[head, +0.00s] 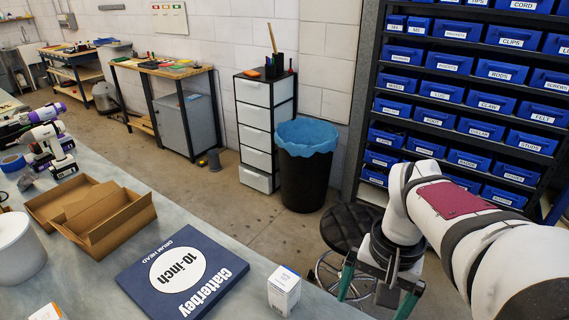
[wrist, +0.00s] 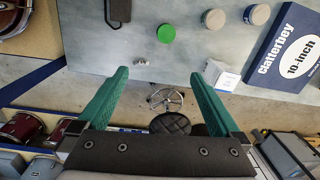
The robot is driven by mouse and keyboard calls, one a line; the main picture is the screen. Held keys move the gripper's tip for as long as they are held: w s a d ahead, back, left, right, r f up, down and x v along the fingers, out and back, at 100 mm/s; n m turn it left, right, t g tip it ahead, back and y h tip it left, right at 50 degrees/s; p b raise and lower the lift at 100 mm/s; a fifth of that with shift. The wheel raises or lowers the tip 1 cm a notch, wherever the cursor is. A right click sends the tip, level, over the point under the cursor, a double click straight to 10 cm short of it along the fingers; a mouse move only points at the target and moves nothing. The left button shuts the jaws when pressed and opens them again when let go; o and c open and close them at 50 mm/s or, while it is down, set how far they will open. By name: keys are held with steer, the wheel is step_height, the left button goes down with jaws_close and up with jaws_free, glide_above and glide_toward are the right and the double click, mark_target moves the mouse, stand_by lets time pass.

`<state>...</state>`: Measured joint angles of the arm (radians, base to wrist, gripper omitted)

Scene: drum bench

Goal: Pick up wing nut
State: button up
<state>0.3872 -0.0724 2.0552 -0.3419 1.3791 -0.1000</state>
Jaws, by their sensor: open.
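My gripper (head: 378,292) is at the lower right in the head view, beyond the bench edge and above the floor beside a black stool. In the wrist view my gripper (wrist: 158,76) shows its two green fingers wide apart with nothing between them. The bench (wrist: 185,60) lies past the fingertips. A small white box (head: 284,290) with print stands near the bench edge, left of my gripper; it also shows in the wrist view (wrist: 228,80), just right of the right finger.
A blue drum-head box (head: 213,250), an open cardboard box (head: 130,222) and a white cylinder (head: 18,250) occupy the bench. The wrist view shows a green round lid (wrist: 166,33) and grey round containers (wrist: 213,19). Shelves of labelled blue bins (head: 441,92) stand behind.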

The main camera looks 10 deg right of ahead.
steer(key=s+a+f+n+y, duration=0.1)
steer(key=s+a+f+n, duration=0.1)
steer(key=s+a, duration=1.1)
steer(key=shift+f, duration=0.7)
steer(key=shift+d, duration=0.1)
steer(key=c, duration=0.7)
steer(key=w+d+f+n+g+h, duration=0.1)
steer(key=w+d+f+n+h, duration=0.3)
steer(key=w+f+n, duration=0.1)
steer(key=w+d+f+n+g+h, duration=0.2)
steer(key=w+d+f+n+h, duration=0.2)
steer(key=w+f+n, duration=0.2)
steer(key=w+d+f+n+g+h, duration=0.2)
steer(key=w+d+f+n+h, duration=0.2)
steer(key=w+d+f+n, duration=0.1)
steer(key=shift+w+f+n+h, duration=0.2)
steer(key=shift+w+f+n, duration=0.2)
steer(key=shift+w+n, duration=0.3)
steer(key=shift+w+f+n+h, duration=0.2)
steer(key=shift+w+f+n, duration=0.2)
steer(key=shift+n, duration=0.5)
steer(key=x, duration=0.7)
steer(key=shift+w+d+f, duration=0.15)
steer(key=shift+d+f, duration=0.1)
steer(key=shift+d, duration=0.15)
steer(key=shift+c, duration=0.3)
